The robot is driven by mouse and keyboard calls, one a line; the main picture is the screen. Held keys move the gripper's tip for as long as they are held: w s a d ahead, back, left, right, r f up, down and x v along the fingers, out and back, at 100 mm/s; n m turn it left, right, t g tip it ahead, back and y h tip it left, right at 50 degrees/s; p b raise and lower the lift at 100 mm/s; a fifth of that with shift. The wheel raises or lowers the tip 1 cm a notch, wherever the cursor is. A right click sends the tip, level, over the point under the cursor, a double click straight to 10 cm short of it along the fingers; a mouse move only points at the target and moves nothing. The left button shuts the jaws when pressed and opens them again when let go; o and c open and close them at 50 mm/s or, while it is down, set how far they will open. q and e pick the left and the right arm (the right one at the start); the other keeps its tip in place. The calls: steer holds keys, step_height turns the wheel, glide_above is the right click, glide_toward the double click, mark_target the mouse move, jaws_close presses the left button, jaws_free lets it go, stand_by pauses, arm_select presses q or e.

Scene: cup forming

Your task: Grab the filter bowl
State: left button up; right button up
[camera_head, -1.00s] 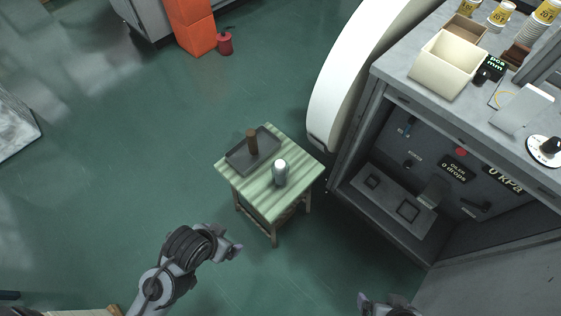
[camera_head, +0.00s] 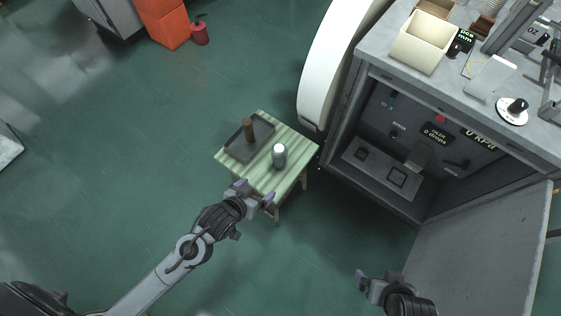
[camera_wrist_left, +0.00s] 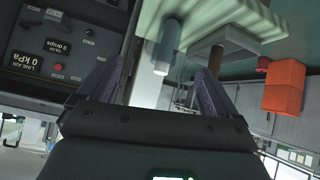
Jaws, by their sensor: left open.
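The filter bowl appears to be the small grey cylinder with a pale top (camera_head: 279,155), upright on a green-striped small table (camera_head: 258,180). It also shows in the left wrist view (camera_wrist_left: 167,45), beyond and between the fingers and not touched. My left gripper (camera_head: 253,191) is open and empty at the table's near edge, short of the cylinder. Its two fingers show spread in the left wrist view (camera_wrist_left: 160,72). My right gripper (camera_head: 368,284) is at the lower right, away from the table; its finger gap is not clear.
A dark tray (camera_head: 240,150) with a brown upright piece (camera_head: 248,130) lies beside the cylinder. A grey cabinet (camera_head: 400,85) with an open lower bay stands to the right, its door (camera_head: 475,255) swung open. A white curved body (camera_head: 325,65) stands behind the table.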

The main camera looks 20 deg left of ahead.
mark_target(274, 163)
arm_select(q)
steer(key=w+f+m+t+b, duration=0.1)
steer(key=w+f+b, duration=0.1)
steer(key=w+f, duration=0.1)
steer(key=w+a+f+t+h+b, duration=0.1)
steer(key=w+f+b, duration=0.1)
steer(key=w+f, duration=0.1)
steer(key=w+a+f+m+t+h+b, duration=0.1)
steer(key=w+f+b, duration=0.1)
steer(key=w+f, duration=0.1)
steer(key=shift+w+a+f+m+t, duration=0.1)
steer(key=shift+w+f+m+t, duration=0.2)
steer(key=shift+f+t, duration=0.15)
steer(key=b+x, duration=0.1)
steer(key=x, duration=0.3)
steer(key=shift+b, duration=0.35)
steer(key=shift+w+f, duration=0.1)
steer(key=shift+w, duration=0.1)
steer(key=shift+w+d+f+b, duration=0.2)
steer(key=shift+w+b, duration=0.15)
steer(key=shift+b, duration=0.05)
steer(key=shift+b+x, duration=1.15)
steer(key=shift+x, duration=1.1)
steer(key=shift+d+r, duration=0.1)
steer(key=shift+r, duration=0.1)
steer(key=shift+s, duration=0.1)
steer(key=c, duration=1.1)
